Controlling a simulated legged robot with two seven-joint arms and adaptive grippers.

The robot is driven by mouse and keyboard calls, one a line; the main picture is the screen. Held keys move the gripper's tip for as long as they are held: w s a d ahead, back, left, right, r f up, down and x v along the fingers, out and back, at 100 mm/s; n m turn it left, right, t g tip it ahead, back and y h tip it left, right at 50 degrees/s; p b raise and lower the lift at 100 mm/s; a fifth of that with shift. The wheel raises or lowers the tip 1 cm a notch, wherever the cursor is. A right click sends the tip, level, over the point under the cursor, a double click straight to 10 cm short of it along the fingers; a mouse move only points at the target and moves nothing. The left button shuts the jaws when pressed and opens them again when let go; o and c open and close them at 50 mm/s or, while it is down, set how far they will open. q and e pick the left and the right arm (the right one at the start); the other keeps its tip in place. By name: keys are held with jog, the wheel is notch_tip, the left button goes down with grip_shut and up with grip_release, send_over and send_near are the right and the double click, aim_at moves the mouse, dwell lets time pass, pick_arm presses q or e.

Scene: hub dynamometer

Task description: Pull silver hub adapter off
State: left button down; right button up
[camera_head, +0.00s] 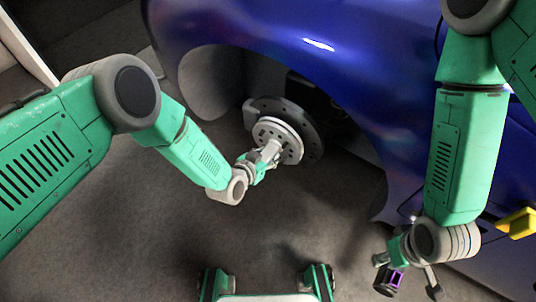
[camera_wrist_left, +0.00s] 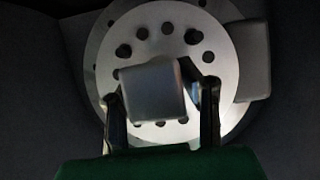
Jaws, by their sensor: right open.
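The silver hub adapter (camera_head: 289,145) is a round plate with a ring of holes, seated against the dark brake disc (camera_head: 308,120) in the wheel well. In the left wrist view the adapter (camera_wrist_left: 217,62) faces me, with a grey block (camera_wrist_left: 151,91) in front of its middle. My left gripper (camera_head: 271,156) is right at the adapter's front. In the left wrist view its fingers (camera_wrist_left: 162,112) lie on either side of the block; whether they clamp it is not clear. My right gripper (camera_head: 408,284) is open, low at the right, away from the adapter.
The blue car body (camera_head: 260,27) arches over the wheel well and runs down the right side. A yellow object (camera_head: 517,223) is at the right edge. The grey floor (camera_head: 140,245) is clear at the lower left.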

pick_arm(q)
jog(key=shift+w+r, duration=0.1)
jog(key=s+a+p, duration=0.3)
jog(key=s+a, duration=0.1)
jog(key=s, duration=0.1)
jog(key=shift+s+p, duration=0.35)
dwell(1.3)
dwell(0.6)
jog(key=w+a+r+n+t+y, duration=0.1)
jog(key=w+a+r+n+y, duration=0.25)
jog(key=a+r, duration=0.8)
jog(key=s+a+r+n+t+y, duration=0.1)
jog(key=s+a+r+n+y, duration=0.1)
jog(key=a+r, duration=0.5)
jog(key=s+a+r+n+y, duration=0.2)
jog(key=r, duration=0.9)
notch_tip(320, 180, up, 14)
jog(key=p, duration=1.4)
jog(key=shift+a+r, duration=0.2)
jog(key=shift+r, duration=0.05)
